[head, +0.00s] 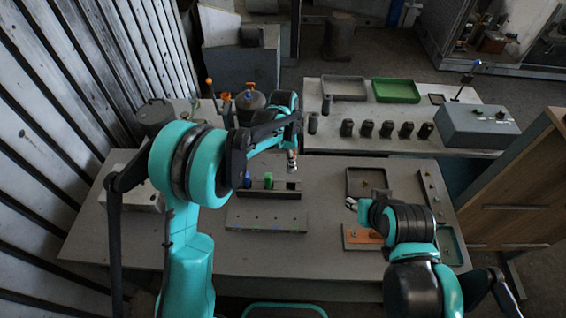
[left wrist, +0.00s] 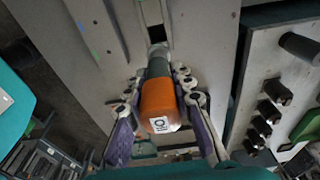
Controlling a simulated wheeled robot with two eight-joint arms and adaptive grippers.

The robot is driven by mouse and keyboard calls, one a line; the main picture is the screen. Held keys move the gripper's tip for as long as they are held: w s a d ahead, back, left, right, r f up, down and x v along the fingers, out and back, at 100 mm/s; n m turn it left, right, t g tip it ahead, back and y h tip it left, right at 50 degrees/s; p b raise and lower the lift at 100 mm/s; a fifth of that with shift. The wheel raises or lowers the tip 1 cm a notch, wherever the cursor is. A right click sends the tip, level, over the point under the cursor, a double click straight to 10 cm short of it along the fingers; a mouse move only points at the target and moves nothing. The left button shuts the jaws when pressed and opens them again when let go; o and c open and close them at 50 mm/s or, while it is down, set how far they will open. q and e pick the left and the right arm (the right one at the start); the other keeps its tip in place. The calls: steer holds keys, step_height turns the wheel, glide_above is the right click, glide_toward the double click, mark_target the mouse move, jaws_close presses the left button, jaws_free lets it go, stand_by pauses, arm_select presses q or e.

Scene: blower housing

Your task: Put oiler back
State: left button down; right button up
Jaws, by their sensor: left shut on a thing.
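The oiler, with an orange body (left wrist: 158,98), a grey collar and a printed label, is in my left gripper (left wrist: 160,85) in the left wrist view. The fingers are shut around it. In the head view my left gripper (head: 292,160) is above the right end of a dark rack (head: 245,195). The rack holds a blue item (head: 247,179) and a green item (head: 268,180), with a dark empty slot (head: 292,186) at its right. In the left wrist view the oiler's far end points toward a dark slot (left wrist: 155,35). My right gripper (head: 351,203) is right of the rack; its jaw opening is unclear.
A grey block (head: 266,217) lies in front of the rack. A dark tray (head: 370,181) and an orange plate (head: 361,236) are at the right. Several dark parts, a green tray (head: 397,91) and a control box (head: 477,125) stand on the back table. The table's front left is clear.

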mark_target(293, 172)
arm_select(q)
steer(key=shift+d+f+b, duration=0.25)
steer(key=shift+f+b, duration=0.2)
steer(key=shift+f, duration=0.25)
step_height(293, 172, down, 6)
steer(key=b, duration=0.3)
steer(key=shift+b, duration=0.35)
steer(key=shift+a+f+b, duration=0.1)
steer(key=shift+f+b, duration=0.2)
steer(key=shift+f, duration=0.1)
steer(key=shift+f+b, duration=0.15)
steer(key=shift+b, duration=0.2)
